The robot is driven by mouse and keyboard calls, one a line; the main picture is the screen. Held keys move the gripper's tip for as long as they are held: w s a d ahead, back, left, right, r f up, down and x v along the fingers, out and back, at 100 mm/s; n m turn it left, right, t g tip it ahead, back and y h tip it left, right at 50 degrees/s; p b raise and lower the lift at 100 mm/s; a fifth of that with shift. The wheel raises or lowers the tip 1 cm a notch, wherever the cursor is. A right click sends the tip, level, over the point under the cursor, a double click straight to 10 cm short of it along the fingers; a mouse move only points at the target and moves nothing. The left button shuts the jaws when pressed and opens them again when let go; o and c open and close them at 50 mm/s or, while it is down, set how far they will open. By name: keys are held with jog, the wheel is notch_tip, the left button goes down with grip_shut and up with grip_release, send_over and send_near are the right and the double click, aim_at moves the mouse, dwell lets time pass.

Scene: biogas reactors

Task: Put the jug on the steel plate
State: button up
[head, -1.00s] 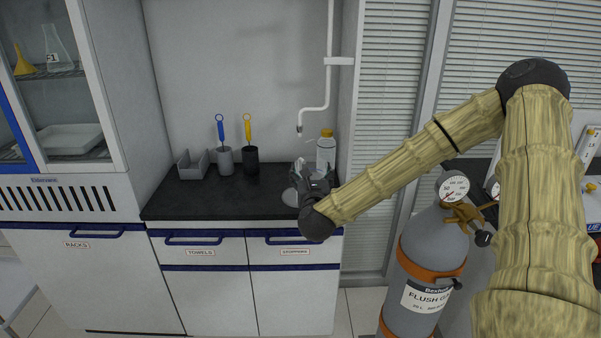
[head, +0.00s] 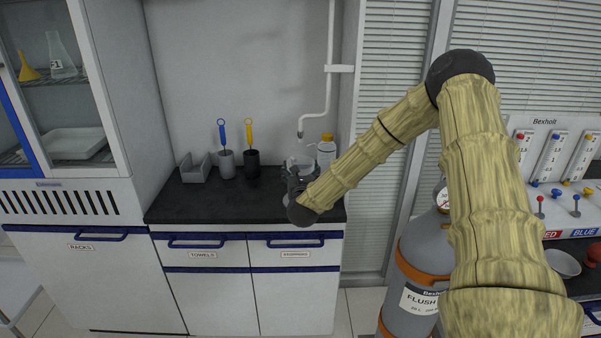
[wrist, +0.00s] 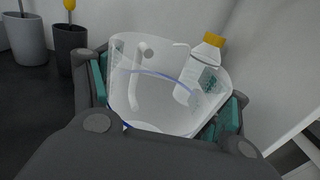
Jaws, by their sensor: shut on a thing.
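The clear jug (wrist: 150,98), with a blue line round its wall, fills the middle of the wrist view. My gripper (wrist: 165,105) is shut on it, with teal pads at its left and right sides. In the head view my gripper (head: 299,178) is over the right part of the black counter, and the jug (head: 300,161) shows faintly behind it. A small pale edge (head: 286,199) shows just left of my gripper; it may be the steel plate, but my arm hides most of it. Whether the jug touches anything below cannot be told.
A bottle with a yellow cap (head: 326,151) stands just behind and right of the jug. A white pipe (head: 330,90) comes down the wall above. Two brush holders (head: 251,164) and a grey bin (head: 195,169) stand at the left. The counter's front left (head: 215,203) is clear.

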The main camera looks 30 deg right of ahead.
jog(key=shift+f, duration=0.65)
jog(key=shift+f, duration=0.15)
jog(key=o, duration=1.1)
jog(key=shift+o, duration=0.2)
